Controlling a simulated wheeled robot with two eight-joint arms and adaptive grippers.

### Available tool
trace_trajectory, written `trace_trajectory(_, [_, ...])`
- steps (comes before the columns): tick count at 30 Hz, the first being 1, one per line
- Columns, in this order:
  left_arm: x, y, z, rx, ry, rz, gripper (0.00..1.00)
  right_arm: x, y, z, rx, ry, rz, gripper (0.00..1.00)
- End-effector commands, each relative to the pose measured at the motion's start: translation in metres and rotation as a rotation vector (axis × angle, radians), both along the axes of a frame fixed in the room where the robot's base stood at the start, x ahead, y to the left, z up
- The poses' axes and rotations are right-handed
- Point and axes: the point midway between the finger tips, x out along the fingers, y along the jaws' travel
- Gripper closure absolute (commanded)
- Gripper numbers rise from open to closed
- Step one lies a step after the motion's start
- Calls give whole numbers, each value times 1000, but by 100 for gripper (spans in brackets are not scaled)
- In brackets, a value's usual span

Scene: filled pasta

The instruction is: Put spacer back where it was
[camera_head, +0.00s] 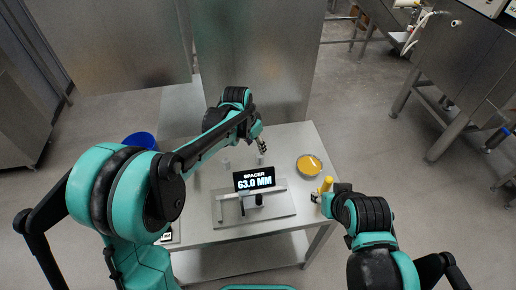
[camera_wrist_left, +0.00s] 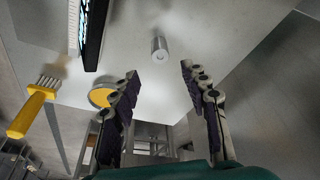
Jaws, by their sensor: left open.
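A small grey metal cylinder, which looks like the spacer (camera_wrist_left: 159,48), stands upright on the table in the left wrist view. It is ahead of my left gripper (camera_wrist_left: 163,75), apart from the fingers and between their lines. The fingers are spread and empty. In the head view my left gripper (camera_head: 262,148) is over the back of the table. A display (camera_head: 254,181) reading "SPACER 63.0 MM" stands on a fixture plate (camera_head: 282,221). My right gripper (camera_head: 318,198) is at the table's right edge beside a yellow-handled brush (camera_head: 326,184); whether it grips the brush is unclear.
A round dish with yellow contents (camera_head: 310,165) sits at the table's right; it also shows in the left wrist view (camera_wrist_left: 101,97). A pale upright piece (camera_head: 227,163) stands at the back left of the table (camera_head: 299,137). A blue bin (camera_head: 138,140) is beyond its left side.

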Motion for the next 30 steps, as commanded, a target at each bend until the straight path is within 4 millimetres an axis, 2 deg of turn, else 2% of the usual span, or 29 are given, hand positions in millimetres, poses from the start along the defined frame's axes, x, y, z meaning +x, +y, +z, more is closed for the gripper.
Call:
trace_trajectory(1, [-2, 2, 9, 0, 0, 1, 54, 0, 0, 4, 0, 0, 0, 60])
trace_trajectory(4, [-4, 4, 19, 0, 0, 1, 54, 0, 0, 6, 0, 0, 0, 60])
trace_trajectory(11, [-6, 6, 25, -1, -1, 3, 54, 0, 0, 7, 0, 0, 0, 60])
trace_trajectory(14, [-13, 13, 33, -2, -12, 28, 54, 0, 0, 6, 0, 0, 0, 60])
trace_trajectory(16, [-25, 24, 45, -6, -27, 69, 54, 0, 0, 6, 0, 0, 0, 60])
trace_trajectory(20, [-62, 56, 72, -18, -77, 189, 54, 0, 0, 6, 0, 0, 0, 60])
trace_trajectory(24, [-110, 90, 92, -39, -140, 336, 54, 0, 0, 6, 0, 0, 0, 60])
trace_trajectory(30, [-178, 131, 95, -78, -235, 534, 54, 0, 0, 6, 0, 0, 0, 60])
